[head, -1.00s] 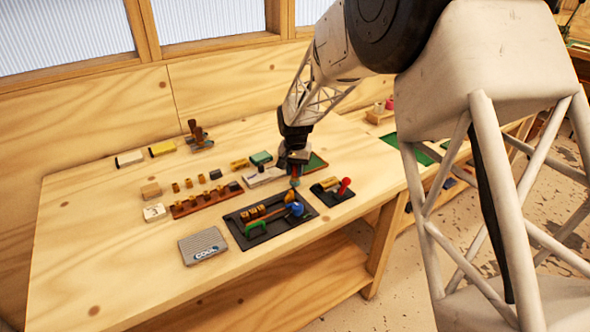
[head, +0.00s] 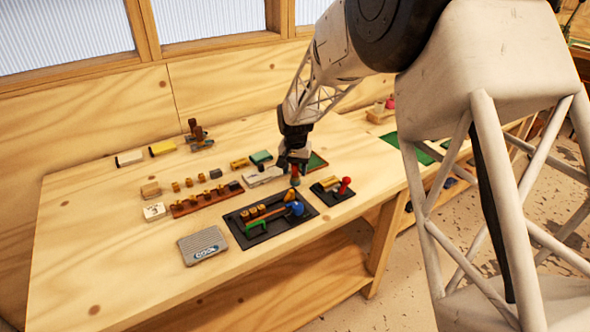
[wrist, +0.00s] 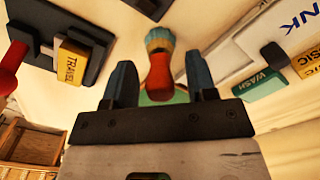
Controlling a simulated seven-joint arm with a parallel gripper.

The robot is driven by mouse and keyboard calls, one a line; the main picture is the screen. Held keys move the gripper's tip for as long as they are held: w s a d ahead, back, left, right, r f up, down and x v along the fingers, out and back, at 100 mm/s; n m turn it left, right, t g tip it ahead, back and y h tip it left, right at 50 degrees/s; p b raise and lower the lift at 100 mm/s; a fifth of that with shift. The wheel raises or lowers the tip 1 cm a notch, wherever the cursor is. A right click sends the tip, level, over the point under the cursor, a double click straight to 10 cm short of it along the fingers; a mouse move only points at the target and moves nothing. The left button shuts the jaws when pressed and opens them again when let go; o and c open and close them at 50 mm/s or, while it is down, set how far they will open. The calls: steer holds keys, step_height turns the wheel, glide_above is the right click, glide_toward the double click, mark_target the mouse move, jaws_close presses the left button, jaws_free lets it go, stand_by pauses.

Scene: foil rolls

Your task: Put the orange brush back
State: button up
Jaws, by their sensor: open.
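What the brush's far end rests on is hidden. The black tray (head: 246,241) in front holds gold pieces, a green-handled tool, a blue round piece and an orange piece.
A small black tray (head: 343,199) with a yellow block and a red-handled piece (head: 345,184) stands close to the right. A row of small pieces (head: 203,199) stands farther left.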

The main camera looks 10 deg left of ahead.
step_height(320, 180, up, 12)
stand_by(0.6)
stand_by(0.8)
steer(key=s+d+r+t, duration=0.1)
steer(key=s+d+r, duration=0.4)
steer(key=s+d, duration=0.5)
steer(key=s+d+r, duration=0.6)
steer(key=s+d, duration=0.2)
steer(key=d, duration=0.5)
steer(key=s+d+f, duration=0.2)
steer(key=s+d, duration=0.4)
steer(key=s, duration=0.7)
steer(key=s+d+f+t, duration=0.1)
steer(key=s+d, duration=0.6)
steer(key=s, duration=0.7)
steer(key=shift+d+f+t, duration=0.2)
steer(key=shift+f+t, duration=0.1)
steer(key=shift+f, duration=0.1)
